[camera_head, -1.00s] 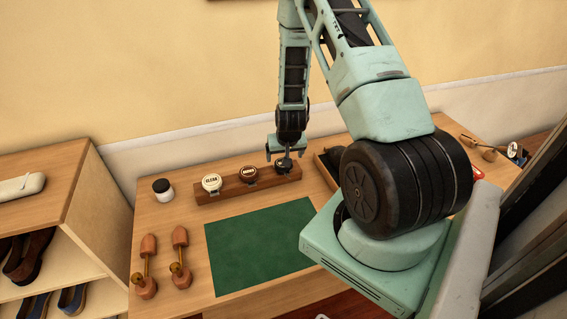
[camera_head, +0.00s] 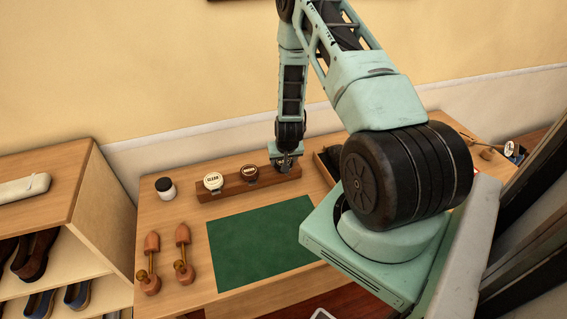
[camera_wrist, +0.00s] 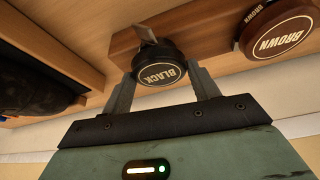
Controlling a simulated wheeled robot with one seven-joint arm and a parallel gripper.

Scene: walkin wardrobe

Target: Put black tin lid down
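The black tin lid (camera_wrist: 160,75), a dark round disc with a pale BLACK label, sits between the two fingers of my gripper (camera_wrist: 163,83) in the wrist view. The fingers press close against its two sides, and their tips are partly hidden by it. It is at the end of the wooden rack, and any gap beneath it is hard to see. In the head view my gripper (camera_head: 286,162) points down over the rack's right end and largely hides the black tin there.
The wooden rack (camera_head: 222,191) also holds the brown tin (camera_head: 249,173) and a white-labelled tin (camera_head: 213,181). A jar (camera_head: 165,188), shoe trees (camera_head: 151,262) and a green mat (camera_head: 262,246) lie on the table. A dark box (camera_head: 326,166) stands close right of the rack.

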